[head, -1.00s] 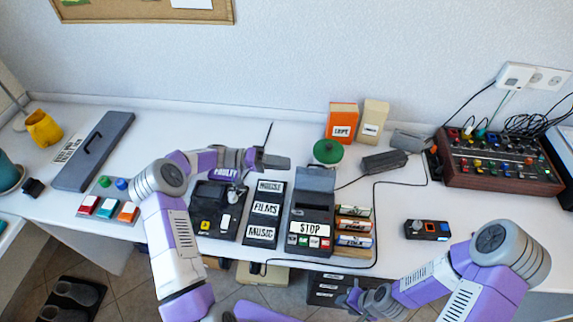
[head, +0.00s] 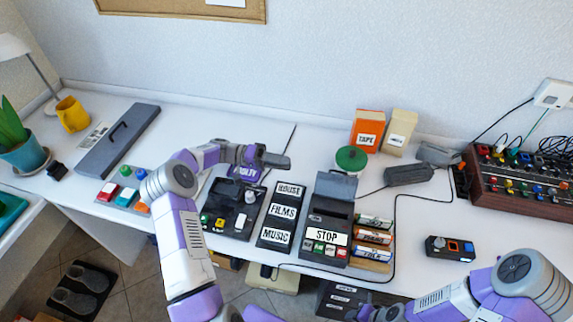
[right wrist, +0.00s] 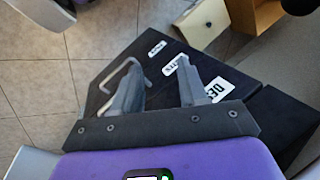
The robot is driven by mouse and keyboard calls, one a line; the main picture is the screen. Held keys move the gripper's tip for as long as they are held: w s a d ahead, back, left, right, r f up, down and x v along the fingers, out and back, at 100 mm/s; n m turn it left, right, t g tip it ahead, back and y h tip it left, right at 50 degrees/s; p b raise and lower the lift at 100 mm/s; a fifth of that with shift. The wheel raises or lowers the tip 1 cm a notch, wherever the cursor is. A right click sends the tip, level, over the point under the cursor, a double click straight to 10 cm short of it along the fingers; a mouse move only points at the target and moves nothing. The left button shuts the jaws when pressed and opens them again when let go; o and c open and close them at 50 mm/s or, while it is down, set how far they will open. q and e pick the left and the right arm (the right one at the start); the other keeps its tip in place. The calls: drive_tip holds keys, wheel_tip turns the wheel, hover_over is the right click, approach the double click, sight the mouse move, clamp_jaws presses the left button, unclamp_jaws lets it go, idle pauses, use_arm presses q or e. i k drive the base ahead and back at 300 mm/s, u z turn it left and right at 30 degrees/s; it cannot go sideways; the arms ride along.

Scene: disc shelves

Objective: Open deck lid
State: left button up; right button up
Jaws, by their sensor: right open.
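The black deck with the STOP label (head: 326,237) and a row of buttons stands at the middle front of the desk. A grey panel (head: 336,186) at its back looks raised and tilted. A second dark device (head: 232,207), with a FAULTY label, stands to the left. My left gripper (head: 274,160) is above and behind that device, left of the deck, seen side-on; its jaw gap is unclear. My right gripper (right wrist: 158,88) is open and empty below the desk, in front of a dark labelled drawer unit (right wrist: 225,118). A loop-shaped handle shows by its left finger.
A label board (head: 283,210) with HOUSE, FILMS and MUSIC lies left of the deck. A cassette rack (head: 374,240) is right of it, with a black cable around. A green round item (head: 351,158) and a TAPE box (head: 367,131) stand behind.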

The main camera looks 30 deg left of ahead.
sight(351, 181)
drive_tip(key=k, duration=1)
